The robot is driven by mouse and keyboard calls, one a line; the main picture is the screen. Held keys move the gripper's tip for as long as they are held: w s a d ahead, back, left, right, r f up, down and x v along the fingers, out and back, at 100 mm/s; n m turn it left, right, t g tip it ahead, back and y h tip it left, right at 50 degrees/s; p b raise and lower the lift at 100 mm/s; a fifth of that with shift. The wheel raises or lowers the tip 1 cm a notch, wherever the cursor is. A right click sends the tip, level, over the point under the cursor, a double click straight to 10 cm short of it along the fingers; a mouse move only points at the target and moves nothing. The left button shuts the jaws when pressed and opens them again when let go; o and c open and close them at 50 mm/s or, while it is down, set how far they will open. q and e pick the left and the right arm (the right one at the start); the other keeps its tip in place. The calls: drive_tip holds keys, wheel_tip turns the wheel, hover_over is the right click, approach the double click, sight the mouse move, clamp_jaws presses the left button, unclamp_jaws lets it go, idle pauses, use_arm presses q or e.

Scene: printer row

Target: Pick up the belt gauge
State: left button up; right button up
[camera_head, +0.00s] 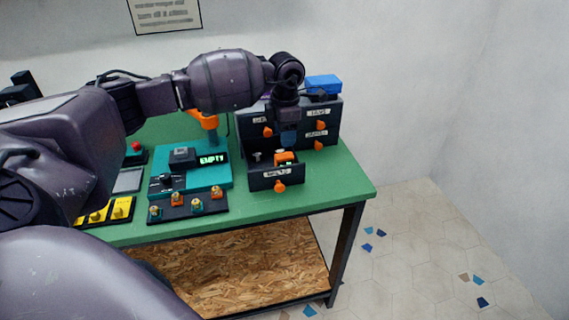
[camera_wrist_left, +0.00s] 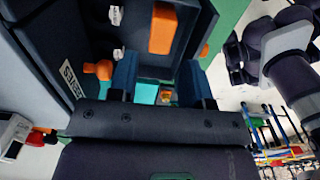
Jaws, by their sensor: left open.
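An orange block, likely the belt gauge (camera_head: 285,157), lies in the open lower drawer (camera_head: 262,183) of the dark drawer unit. In the left wrist view an orange block (camera_wrist_left: 162,28) lies inside the drawer, ahead of the fingertips. My left gripper (camera_head: 288,139) points down above the drawer, apart from the block. The left wrist view shows its two blue fingers (camera_wrist_left: 160,80) spread and empty.
The drawer unit (camera_head: 329,108) stands behind the drawer, with orange knobs and a blue box (camera_head: 322,84) on top. A teal printer (camera_head: 212,179) reading "EMPTY" stands left of the drawer. The green table (camera_head: 335,180) is bare at the right.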

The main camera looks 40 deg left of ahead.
sight(284, 155)
use_arm(q)
drive_tip(key=shift+s+f, duration=0.2)
drive_tip(key=shift+f, duration=3.8)
drive_tip(key=shift+r, duration=0.1)
drive_tip(key=c, duration=0.7)
wheel_tip(284, 155, up, 20)
drive_tip(key=shift+p, duration=0.45)
